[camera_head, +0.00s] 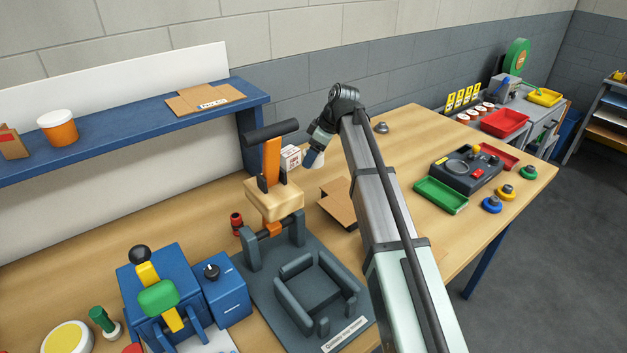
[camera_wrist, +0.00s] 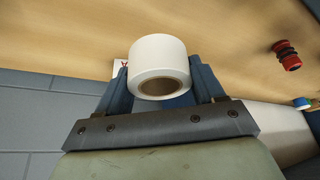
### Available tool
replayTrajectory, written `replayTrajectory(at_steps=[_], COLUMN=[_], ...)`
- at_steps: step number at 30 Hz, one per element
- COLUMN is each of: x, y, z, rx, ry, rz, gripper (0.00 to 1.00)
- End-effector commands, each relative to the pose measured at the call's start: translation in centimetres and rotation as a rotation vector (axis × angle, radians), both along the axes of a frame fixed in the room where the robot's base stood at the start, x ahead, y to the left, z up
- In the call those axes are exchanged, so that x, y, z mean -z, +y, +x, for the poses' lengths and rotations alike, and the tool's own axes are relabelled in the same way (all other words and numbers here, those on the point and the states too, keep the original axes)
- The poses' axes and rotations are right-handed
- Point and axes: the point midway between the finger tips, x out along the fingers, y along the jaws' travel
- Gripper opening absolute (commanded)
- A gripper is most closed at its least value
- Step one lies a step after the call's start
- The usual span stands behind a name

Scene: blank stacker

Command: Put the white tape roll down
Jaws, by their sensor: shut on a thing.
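The white tape roll (camera_wrist: 160,52) is between the two blue fingers of my gripper (camera_wrist: 160,80) in the wrist view. My gripper is shut on it, and the roll's brown core faces the camera. In the head view, my gripper (camera_head: 313,156) points down over the back of the wooden workbench (camera_head: 405,125). I cannot tell whether the roll touches the bench top.
An open cardboard piece (camera_head: 338,203) lies in front, partly behind my arm. An orange-handled press (camera_head: 272,165) stands at the left front. Bare bench lies right of my arm, before the green tray (camera_head: 440,196).

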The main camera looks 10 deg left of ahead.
Motion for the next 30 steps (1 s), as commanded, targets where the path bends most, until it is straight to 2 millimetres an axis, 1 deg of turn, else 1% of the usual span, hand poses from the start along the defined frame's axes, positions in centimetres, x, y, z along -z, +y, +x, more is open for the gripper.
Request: replayTrajectory(at_steps=[1, 6, 14, 19, 22, 30], x=[0.9, 3.6, 5.7, 7.8, 8.4, 8.4], y=[0.0, 0.0, 0.0, 0.0, 0.0, 0.0], z=[-0.1, -0.1, -0.1, -0.1, 0.0, 0.0], rx=[0.001, 0.001, 0.001, 0.001, 0.000, 0.000], ry=[0.001, 0.002, 0.001, 0.001, 0.000, -0.001], rz=[-0.001, -0.001, 0.000, -0.001, 0.000, 0.000], gripper=[0.38, 0.38, 0.38, 0.38, 0.38, 0.38])
